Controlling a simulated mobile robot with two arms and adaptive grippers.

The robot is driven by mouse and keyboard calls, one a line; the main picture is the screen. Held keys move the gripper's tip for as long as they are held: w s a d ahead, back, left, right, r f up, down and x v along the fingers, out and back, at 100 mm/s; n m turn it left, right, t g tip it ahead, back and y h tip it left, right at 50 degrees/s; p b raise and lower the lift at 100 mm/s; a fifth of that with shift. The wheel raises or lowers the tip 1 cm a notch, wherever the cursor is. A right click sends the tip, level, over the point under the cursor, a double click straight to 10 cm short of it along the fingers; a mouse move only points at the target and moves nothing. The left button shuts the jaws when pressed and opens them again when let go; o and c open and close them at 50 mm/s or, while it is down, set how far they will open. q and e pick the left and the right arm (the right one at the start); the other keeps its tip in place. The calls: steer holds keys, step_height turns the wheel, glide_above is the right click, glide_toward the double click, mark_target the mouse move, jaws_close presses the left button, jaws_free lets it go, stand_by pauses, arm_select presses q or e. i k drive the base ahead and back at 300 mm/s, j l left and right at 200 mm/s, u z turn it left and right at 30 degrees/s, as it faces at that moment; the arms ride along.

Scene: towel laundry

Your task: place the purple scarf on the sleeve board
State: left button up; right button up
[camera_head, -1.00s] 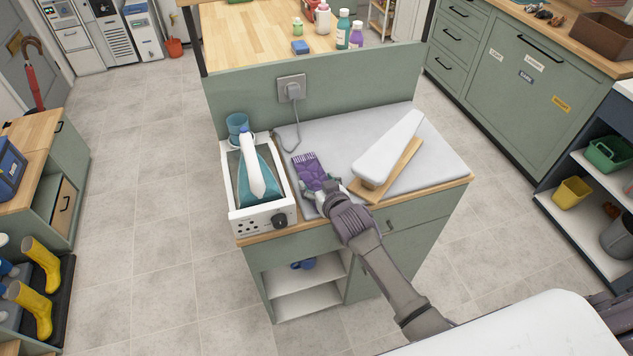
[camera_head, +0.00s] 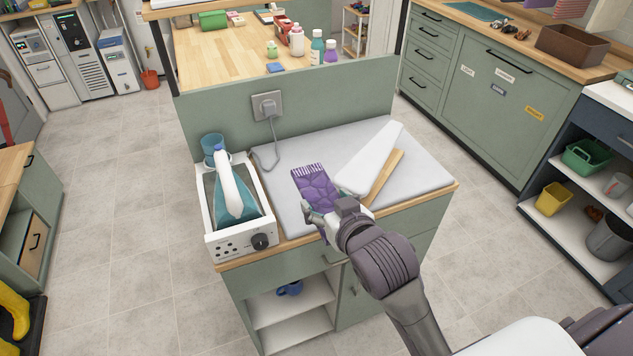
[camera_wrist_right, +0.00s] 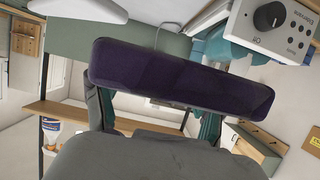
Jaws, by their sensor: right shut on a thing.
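The purple scarf (camera_head: 315,184) is folded flat, with a pale fringe at its far end. My right gripper (camera_head: 325,214) is shut on it at its near end, over the left part of the grey ironing pad. In the right wrist view the scarf (camera_wrist_right: 180,78) spans between the fingers as a dark purple roll. The white sleeve board (camera_head: 370,158) is on the pad just right of the scarf, with its wooden base (camera_head: 386,178) showing beside it. The scarf is beside the board; its near end is partly hidden by my gripper. My left gripper is not in view.
A teal and white iron (camera_head: 234,190) rests in a white stand (camera_head: 258,241) on the left of the counter. A blue cup (camera_head: 213,148) is behind it. A cord runs to the socket (camera_head: 267,106) on the back panel. The pad (camera_head: 290,150) is bare behind the scarf.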

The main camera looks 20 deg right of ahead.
mark_target(375, 152)
steer(key=i+j+z, duration=0.1)
steer(key=z, duration=0.35)
steer(key=i+j+z, duration=0.1)
steer(key=z, duration=0.3)
steer(key=i+j+z, duration=0.15)
steer(key=j, duration=0.45)
steer(key=i+j+z, duration=0.15)
steer(key=j, duration=0.45)
steer(key=j+z, duration=0.15)
steer(key=j, duration=0.5)
steer(key=i, duration=0.05)
